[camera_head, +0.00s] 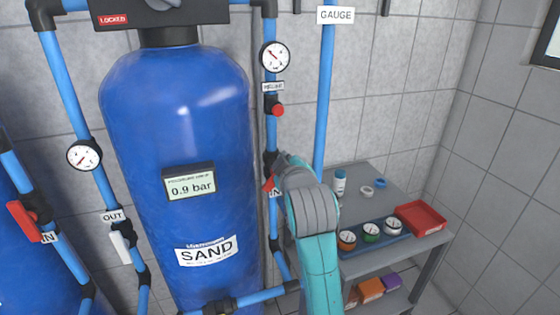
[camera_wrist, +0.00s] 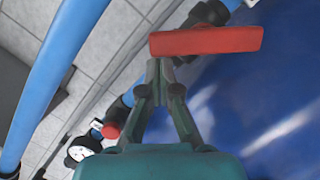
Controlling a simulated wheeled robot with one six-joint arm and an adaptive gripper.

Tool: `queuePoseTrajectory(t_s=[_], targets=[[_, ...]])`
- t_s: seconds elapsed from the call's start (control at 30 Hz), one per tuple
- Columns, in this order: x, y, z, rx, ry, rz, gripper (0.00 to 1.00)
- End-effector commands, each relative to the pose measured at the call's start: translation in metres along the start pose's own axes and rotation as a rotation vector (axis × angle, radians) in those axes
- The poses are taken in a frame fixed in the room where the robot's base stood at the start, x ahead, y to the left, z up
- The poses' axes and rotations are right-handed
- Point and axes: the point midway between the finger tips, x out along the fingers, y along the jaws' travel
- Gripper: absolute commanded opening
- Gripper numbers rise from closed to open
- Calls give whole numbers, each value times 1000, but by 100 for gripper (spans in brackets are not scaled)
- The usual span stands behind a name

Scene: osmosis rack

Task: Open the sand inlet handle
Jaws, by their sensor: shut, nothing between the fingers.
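The red sand inlet handle (camera_wrist: 205,40) is a flat bar on a black valve on the blue pipe beside the sand tank (camera_head: 175,115). In the head view, only a small part of the handle (camera_head: 268,184) shows, next to a partly covered "IN" label (camera_head: 275,194); my arm hides the rest. In the wrist view, my gripper (camera_wrist: 160,70) is shut and empty, its fingertips at the left part of the handle's lower edge. I cannot tell whether they touch it. The handle slants across the pipe's line in the wrist view.
A pressure gauge (camera_head: 275,57) and a red knob (camera_head: 278,110) sit higher on the same pipe. A grey table (camera_head: 360,205) with a red tray (camera_head: 421,217) and small gauges stands at right. Another red handle (camera_head: 24,221) is at far left.

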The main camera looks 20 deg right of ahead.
Motion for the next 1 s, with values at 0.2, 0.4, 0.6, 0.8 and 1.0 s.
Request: queuePoseTrajectory(t_s=[0.2,0.4,0.6,0.8,1.0], targets=[[3,7,11,199,-3,-48,0],[5,10,21,382,-2,-95,0],[8,11,31,548,-3,-136,0],[10,10,38,679,-3,-170,0],[11,9,42,683,-2,-172,0]])
